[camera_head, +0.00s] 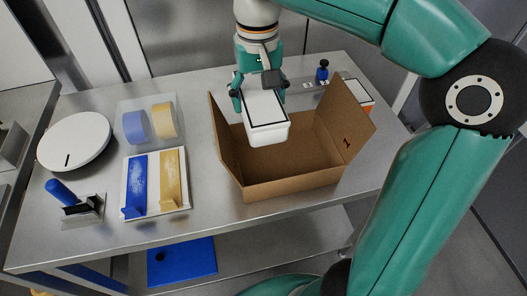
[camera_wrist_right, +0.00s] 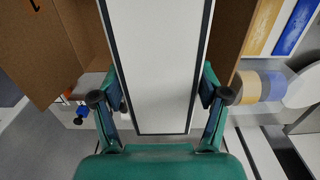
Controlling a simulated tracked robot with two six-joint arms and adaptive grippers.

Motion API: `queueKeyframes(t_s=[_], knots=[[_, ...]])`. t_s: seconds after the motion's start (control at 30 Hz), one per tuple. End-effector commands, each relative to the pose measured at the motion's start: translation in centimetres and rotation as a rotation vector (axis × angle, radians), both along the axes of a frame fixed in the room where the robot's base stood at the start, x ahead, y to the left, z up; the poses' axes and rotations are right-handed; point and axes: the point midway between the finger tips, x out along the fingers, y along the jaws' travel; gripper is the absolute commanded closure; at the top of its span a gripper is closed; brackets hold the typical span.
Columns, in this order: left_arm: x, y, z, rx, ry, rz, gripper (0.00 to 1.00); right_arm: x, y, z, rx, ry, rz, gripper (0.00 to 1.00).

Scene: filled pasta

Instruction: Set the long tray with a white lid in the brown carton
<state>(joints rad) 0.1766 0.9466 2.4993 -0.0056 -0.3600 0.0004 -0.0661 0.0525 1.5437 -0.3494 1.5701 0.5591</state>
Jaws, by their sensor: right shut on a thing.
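The long tray with a white lid (camera_head: 265,113) has a dark border and hangs over the back left part of the open brown carton (camera_head: 297,182). My right gripper (camera_head: 261,92) is shut on the tray's far end, with a finger on each side. In the right wrist view the white lid (camera_wrist_right: 157,65) runs between the fingers of my right gripper (camera_wrist_right: 160,98), and the carton (camera_wrist_right: 50,45) shows beside it. The tray's near end is tilted down toward the carton's opening. The carton's flaps stand up at left and right. My left gripper is not in view.
A blue and yellow board (camera_head: 156,183), a clear tray with blue and yellow rolls (camera_head: 149,124), a white round disc (camera_head: 74,141) and a blue-handled tool (camera_head: 75,200) lie left on the steel table (camera_head: 215,207). A small blue-topped item (camera_head: 322,72) stands behind the carton.

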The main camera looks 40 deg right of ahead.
Motion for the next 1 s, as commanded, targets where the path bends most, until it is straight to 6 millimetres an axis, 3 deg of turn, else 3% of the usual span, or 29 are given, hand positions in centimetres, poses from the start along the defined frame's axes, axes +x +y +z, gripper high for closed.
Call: queueKeyframes(t_s=[0.1, 0.4, 1.0], knots=[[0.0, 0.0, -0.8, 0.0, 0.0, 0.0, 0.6, -0.3, -0.3, -3.3, 0.0, 0.004, -0.009, 0.7], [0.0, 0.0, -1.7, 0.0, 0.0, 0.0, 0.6, -0.5, -0.5, -10.9, 0.0, 0.004, -0.015, 0.7], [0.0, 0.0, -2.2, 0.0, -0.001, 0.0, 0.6, -0.5, -0.6, -17.5, 0.0, 0.001, -0.017, 0.7]])
